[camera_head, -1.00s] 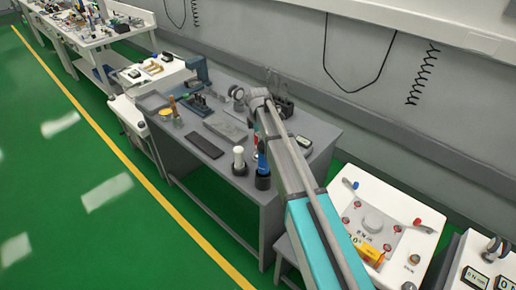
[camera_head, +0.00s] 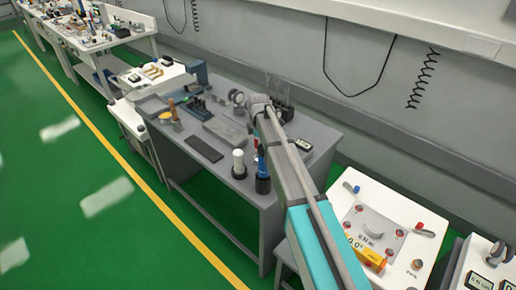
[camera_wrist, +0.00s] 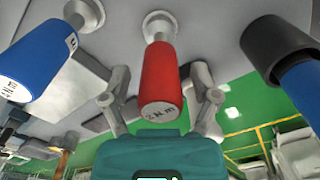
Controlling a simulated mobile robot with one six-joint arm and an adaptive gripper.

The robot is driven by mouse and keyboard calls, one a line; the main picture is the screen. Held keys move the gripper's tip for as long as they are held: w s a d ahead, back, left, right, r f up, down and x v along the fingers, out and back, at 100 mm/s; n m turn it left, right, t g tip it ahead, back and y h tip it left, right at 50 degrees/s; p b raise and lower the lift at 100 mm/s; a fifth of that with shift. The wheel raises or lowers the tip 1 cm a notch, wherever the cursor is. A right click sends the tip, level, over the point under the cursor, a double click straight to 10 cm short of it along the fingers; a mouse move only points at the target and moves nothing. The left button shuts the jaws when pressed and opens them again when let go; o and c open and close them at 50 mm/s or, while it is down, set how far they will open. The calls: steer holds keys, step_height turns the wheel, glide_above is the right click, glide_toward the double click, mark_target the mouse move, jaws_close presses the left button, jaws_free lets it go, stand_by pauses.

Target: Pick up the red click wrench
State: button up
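The red click wrench (camera_wrist: 160,78) is in the middle of the wrist view, its lettered end toward the camera and its far end at a round pale fitting. My gripper (camera_wrist: 160,86) is open, with one finger on each side of the red handle. A gap shows between the handle and each finger.
A blue wrench (camera_wrist: 42,55) is left of the gripper in the wrist view. A dark cup (camera_wrist: 276,48) with a blue handle is at right. A white cart (camera_head: 352,215) stands at right.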

jaws_close()
steer(key=shift+r, duration=0.15)
step_height(320, 180, up, 10)
steer(key=p, duration=1)
steer(key=shift+f, duration=0.2)
stand_by(0.6)
